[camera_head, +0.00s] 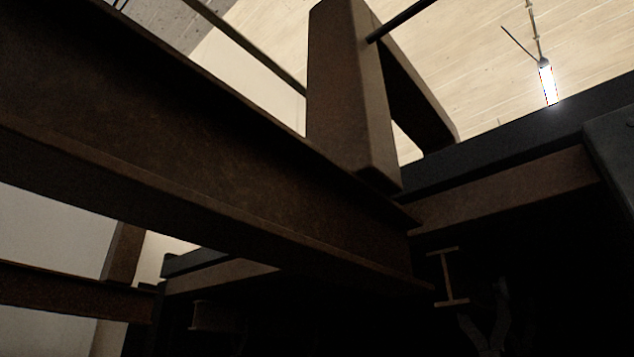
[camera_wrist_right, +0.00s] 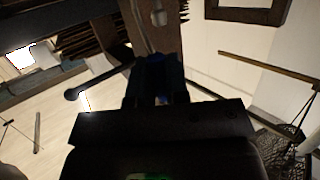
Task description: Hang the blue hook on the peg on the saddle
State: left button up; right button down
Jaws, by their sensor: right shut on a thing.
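The saddle (camera_head: 350,100) is a brown metal piece standing over the big rusty beam in the head view. A dark peg (camera_head: 402,20) sticks out from its upper part toward the top right. In the right wrist view a dark rod with a rounded end, which looks like the peg (camera_wrist_right: 98,82), lies just left of my right gripper (camera_wrist_right: 157,88). That gripper is shut on the blue hook (camera_wrist_right: 154,64), of which only a dark blue part shows between the fingers. The rest of the hook is hidden or too dark to make out. My left gripper is in neither view.
A large rusty beam (camera_head: 190,150) crosses the head view from upper left to lower middle. More dark beams (camera_head: 510,190) lie at right, and another (camera_head: 70,295) at lower left. A lit lamp (camera_head: 547,82) hangs at upper right. The lower right is very dark.

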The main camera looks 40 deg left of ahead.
jog(key=w+f, duration=0.2)
jog(key=w, duration=1)
jog(key=shift+w+d, duration=0.2)
jog(key=shift+w, duration=0.2)
dwell(0.5)
dwell(0.3)
jog(key=shift+f, duration=0.35)
jog(key=c, duration=1)
grip_release()
jog(key=shift+c, duration=0.2)
jog(key=shift+s, duration=0.15)
